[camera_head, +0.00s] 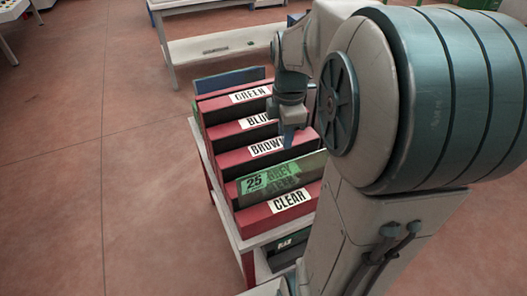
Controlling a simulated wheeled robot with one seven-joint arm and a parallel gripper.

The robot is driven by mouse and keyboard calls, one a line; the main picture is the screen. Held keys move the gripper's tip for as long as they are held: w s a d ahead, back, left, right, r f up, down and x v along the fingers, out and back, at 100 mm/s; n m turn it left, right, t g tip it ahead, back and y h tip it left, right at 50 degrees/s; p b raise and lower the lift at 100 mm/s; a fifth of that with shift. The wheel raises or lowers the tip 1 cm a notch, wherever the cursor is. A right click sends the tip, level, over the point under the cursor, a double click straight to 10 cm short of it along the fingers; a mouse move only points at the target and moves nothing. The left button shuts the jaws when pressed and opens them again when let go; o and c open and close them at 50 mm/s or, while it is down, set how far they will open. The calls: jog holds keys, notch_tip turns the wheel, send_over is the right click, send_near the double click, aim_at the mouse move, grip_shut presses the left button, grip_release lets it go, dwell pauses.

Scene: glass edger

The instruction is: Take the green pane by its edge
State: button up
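A see-through green pane (250,186) marked "25" stands in the red rack, with the GREY label showing through it.
The red rack (272,213) has stepped dividers labelled GREEN, BLUE, BROWN, GREY and CLEAR, and stands on a pale table (222,209). A blue pane (230,79) stands at its back. A white bench (215,46) is behind. The floor at left is clear.

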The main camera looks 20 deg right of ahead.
aim_at(286, 169)
jog(key=f+n, duration=0.1)
jog(key=f, duration=0.4)
jog(key=w+d+f, duration=0.1)
jog(key=f, duration=0.4)
jog(key=d+f+n, duration=0.1)
jog(key=f, duration=0.4)
jog(key=shift+w+f+n, duration=0.25)
jog(key=shift+f+n, duration=0.05)
jog(key=shift+f, duration=0.1)
grip_shut()
jog(key=shift+r, duration=0.1)
dwell(0.8)
